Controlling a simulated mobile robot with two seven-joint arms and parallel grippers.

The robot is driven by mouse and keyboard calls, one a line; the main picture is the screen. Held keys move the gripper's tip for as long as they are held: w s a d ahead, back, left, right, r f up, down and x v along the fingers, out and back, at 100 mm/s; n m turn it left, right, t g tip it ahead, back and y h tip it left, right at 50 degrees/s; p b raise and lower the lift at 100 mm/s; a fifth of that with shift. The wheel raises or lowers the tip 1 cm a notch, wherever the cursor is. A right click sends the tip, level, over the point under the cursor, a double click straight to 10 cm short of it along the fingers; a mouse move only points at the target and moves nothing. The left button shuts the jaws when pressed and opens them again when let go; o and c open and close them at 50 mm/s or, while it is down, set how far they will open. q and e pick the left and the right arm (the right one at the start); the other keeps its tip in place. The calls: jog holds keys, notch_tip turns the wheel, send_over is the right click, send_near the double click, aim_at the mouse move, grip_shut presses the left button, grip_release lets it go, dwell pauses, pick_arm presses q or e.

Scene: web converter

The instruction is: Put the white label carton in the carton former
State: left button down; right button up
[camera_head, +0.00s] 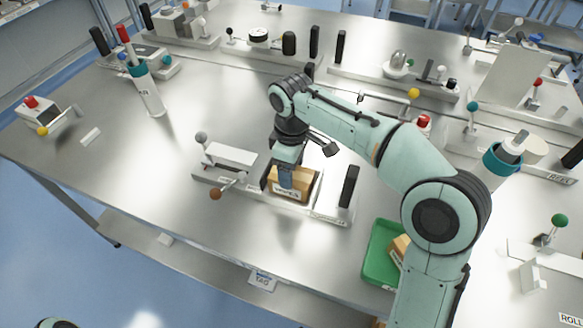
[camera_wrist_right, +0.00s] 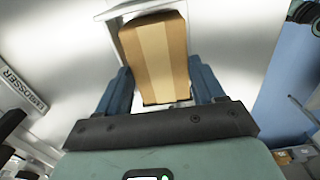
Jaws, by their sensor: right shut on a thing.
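My right gripper (camera_head: 287,178) points down over the middle station and is shut on a brown carton (camera_head: 291,196) with a white lettered label on its front. In the right wrist view, the blue fingers of the gripper (camera_wrist_right: 163,80) close on both sides of the carton (camera_wrist_right: 155,45), which has a lighter tape band. The carton is at a framed pocket on a metal base (camera_head: 330,216), taken as the carton former; its lettering is too small to read. Whether the carton rests on the pocket floor is hidden. My left gripper is out of view.
A white block with ball-ended levers (camera_head: 230,159) stands left of the carton, and a black post (camera_head: 348,186) right of it. A green tray (camera_head: 378,262) holds another brown carton (camera_head: 401,246). The table's left part is mostly clear.

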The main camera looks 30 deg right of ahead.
jog(key=o, duration=1.6)
jog(key=shift+f, duration=0.1)
jog(key=shift+c, duration=0.2)
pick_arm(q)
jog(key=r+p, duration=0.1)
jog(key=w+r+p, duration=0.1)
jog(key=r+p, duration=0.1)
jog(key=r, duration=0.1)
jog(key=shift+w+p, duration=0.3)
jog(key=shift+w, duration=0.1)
pick_arm(e)
notch_tip(320, 180, up, 12)
jog(key=shift+r, duration=0.2)
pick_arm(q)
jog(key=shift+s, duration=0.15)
